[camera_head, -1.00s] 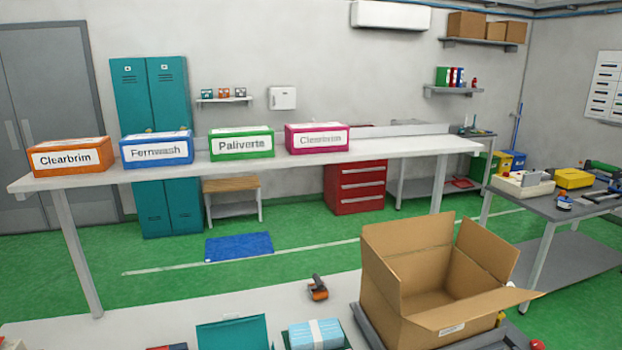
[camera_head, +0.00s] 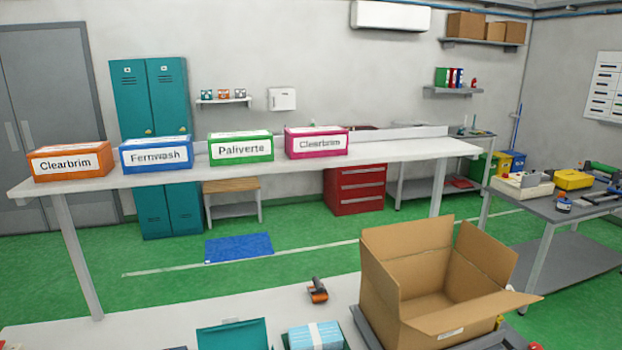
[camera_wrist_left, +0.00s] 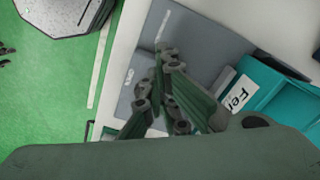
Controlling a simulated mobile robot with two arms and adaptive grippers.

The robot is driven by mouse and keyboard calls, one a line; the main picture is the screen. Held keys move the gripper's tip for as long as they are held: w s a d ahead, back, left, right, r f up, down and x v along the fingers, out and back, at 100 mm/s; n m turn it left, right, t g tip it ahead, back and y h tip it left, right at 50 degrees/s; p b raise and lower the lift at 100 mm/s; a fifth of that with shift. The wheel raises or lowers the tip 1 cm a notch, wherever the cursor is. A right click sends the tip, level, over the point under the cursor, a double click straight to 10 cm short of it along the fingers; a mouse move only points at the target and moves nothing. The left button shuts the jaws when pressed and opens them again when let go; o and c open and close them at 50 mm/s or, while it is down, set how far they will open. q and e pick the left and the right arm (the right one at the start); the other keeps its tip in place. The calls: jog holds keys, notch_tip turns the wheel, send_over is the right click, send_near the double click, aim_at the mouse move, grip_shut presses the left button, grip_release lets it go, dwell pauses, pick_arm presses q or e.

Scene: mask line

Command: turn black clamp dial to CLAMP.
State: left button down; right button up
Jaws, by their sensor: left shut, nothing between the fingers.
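I cannot make out a black clamp dial or a CLAMP mark in either view. My left gripper (camera_wrist_left: 167,58) shows in the left wrist view, its green and dark-grey fingers drawn together with nothing between them. It is over a grey plate (camera_wrist_left: 207,48) with small pale marks along its left side; I cannot tell the height between them. My left wrist body hides the lower part of that view. Neither gripper shows in the head view.
A teal box (camera_wrist_left: 284,92) with a "Fer" label lies right of the plate. In the head view, an open cardboard box (camera_head: 400,285), an orange-and-black tool (camera_head: 318,292) and a light-blue pack (camera_head: 315,337) are on the near bench. Labelled cartons line the shelf (camera_head: 380,156) behind.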

pick_arm(q)
notch_tip(320, 180, up, 2)
jog(key=shift+r+p, duration=0.15)
jog(key=shift+p, duration=0.9)
jog(key=shift+r, duration=0.25)
jog(key=shift+s+a+r, duration=0.1)
jog(key=shift+r, duration=1.35)
